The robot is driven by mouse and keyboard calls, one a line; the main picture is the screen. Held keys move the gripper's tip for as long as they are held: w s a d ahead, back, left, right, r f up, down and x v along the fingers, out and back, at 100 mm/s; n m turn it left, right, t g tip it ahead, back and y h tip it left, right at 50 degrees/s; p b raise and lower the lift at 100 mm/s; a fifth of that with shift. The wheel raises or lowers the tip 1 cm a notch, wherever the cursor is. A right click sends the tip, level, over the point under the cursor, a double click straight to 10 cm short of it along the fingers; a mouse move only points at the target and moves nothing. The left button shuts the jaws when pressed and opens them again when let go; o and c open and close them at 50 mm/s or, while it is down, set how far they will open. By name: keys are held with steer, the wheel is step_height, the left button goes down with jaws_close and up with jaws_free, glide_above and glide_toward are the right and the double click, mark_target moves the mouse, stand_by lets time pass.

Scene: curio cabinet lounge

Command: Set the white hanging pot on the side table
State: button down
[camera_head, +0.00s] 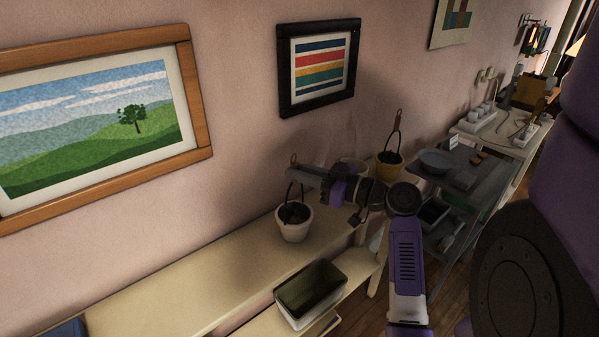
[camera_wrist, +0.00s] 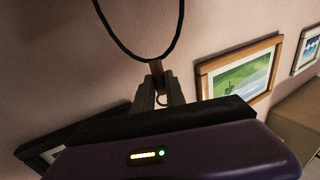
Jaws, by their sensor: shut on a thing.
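The white hanging pot (camera_head: 293,229) hangs upright by its dark cord in the head view, with dark contents inside. My gripper (camera_head: 294,172) is above it, shut on the wooden piece at the top of the cord. In the wrist view my gripper (camera_wrist: 161,90) has this wooden piece (camera_wrist: 156,70) between its fingers, and the dark cord loops away from it; the pot itself is out of that view. The pot is over or on the long cream table (camera_head: 185,290) along the wall; I cannot tell whether its base touches.
A grey cart (camera_head: 468,190) stands to the right. The table's left part is mostly clear. Framed pictures hang on the wall.

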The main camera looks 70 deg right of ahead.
steer(key=c, duration=1.4)
jaws_free()
